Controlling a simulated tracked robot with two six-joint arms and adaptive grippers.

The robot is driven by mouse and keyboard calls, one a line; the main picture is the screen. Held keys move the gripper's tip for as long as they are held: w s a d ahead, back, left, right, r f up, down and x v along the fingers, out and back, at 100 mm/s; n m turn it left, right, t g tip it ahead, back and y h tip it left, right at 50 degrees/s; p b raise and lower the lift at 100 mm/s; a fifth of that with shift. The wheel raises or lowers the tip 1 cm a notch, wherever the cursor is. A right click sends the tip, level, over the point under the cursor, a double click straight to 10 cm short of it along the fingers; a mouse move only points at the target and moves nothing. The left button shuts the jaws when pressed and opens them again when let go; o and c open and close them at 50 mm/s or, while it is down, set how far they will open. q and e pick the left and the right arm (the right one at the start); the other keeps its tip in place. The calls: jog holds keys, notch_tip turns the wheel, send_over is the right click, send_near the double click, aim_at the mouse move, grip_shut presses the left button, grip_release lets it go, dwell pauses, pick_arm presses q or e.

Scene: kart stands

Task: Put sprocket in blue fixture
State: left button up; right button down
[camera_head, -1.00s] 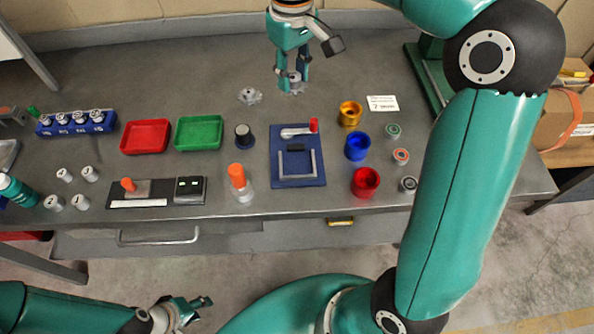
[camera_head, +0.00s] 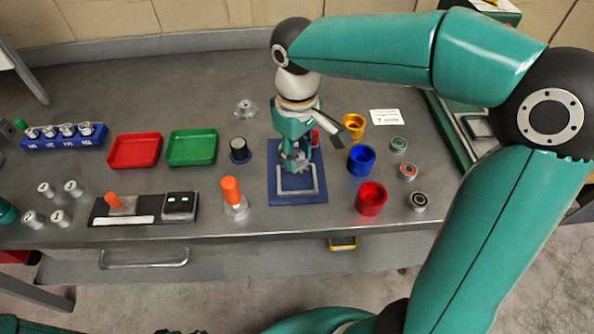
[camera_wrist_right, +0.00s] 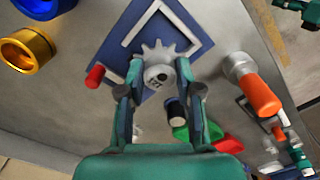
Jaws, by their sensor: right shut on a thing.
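The blue fixture (camera_head: 319,185) is a flat blue plate on the bench with a pale U-shaped bracket and a red-tipped lever (camera_head: 315,137). It also shows in the right wrist view (camera_wrist_right: 112,52). My right gripper (camera_head: 294,163) is shut on a grey toothed sprocket (camera_wrist_right: 158,55) and holds it over the plate, near the bracket. I cannot tell whether the sprocket touches the plate. The arm hides the fixture's upper part in the head view. Only a sliver of my left gripper (camera_head: 180,331) shows at the bottom edge.
Another sprocket (camera_head: 246,109) lies on the bench behind. A dark knob (camera_head: 239,148) and an orange-handled tool (camera_head: 232,192) stand left of the fixture. Blue (camera_head: 361,158), red (camera_head: 371,198) and gold (camera_head: 354,125) cups stand to its right. The bench's back left is clear.

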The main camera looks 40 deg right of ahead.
aim_at(297, 180)
jog(key=shift+f, duration=2.85)
jog(key=shift+f+b, duration=0.2)
jog(key=shift+b, duration=0.2)
jog(key=c, duration=1.1)
grip_release()
jog(key=shift+o, duration=0.2)
jog(key=shift+r, duration=0.15)
jog(key=shift+r, duration=0.2)
notch_tip(297, 180, up, 12)
jog(key=shift+f+p, duration=0.1)
jog(key=shift+p, duration=0.7)
